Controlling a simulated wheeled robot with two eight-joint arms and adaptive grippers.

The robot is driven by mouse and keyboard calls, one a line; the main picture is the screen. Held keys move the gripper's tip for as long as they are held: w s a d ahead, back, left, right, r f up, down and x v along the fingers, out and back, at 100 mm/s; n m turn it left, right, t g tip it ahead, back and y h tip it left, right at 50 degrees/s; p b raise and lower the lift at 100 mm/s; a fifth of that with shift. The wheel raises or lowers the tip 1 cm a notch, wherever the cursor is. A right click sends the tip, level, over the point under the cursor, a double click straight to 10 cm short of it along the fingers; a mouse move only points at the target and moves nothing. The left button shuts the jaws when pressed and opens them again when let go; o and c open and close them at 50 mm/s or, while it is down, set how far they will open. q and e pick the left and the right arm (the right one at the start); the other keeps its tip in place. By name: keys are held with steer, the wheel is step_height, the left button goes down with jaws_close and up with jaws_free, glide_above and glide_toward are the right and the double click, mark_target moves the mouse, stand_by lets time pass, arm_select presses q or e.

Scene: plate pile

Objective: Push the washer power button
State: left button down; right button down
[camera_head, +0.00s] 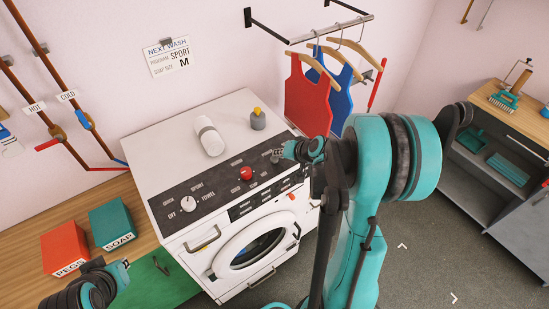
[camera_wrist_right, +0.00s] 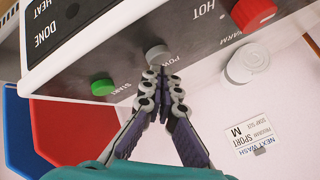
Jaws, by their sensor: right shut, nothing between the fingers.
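The white washer (camera_head: 160,145) has a dark control panel with a white dial, a red knob and small buttons. In the right wrist view the round grey power button (camera_wrist_right: 158,54) sits by the "POWER" label, near the green start button (camera_wrist_right: 103,87). My right gripper (camera_head: 281,152) is over the right part of the panel. It is shut and empty, and its fingertips (camera_wrist_right: 160,76) are right at the power button, overlapping its lower edge in view; I cannot tell whether they touch. My left gripper (camera_head: 122,265) is at the lower left, away from the panel; its fingers are unclear.
Red and blue shirts (camera_head: 306,97) hang behind. Red and green boxes (camera_head: 111,222) are on the left counter. A shelf unit is at right.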

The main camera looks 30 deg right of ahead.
steer(key=shift+f, duration=0.15)
steer(key=shift+f+b, duration=0.35)
steer(key=shift+b, duration=0.25)
steer(key=shift+r, duration=0.1)
steer(key=shift+r+p, duration=0.3)
steer(key=shift+r, duration=0.1)
step_height(320, 180, up, 6)
steer(key=p, duration=0.4)
stand_by(0.3)
stand_by(0.3)
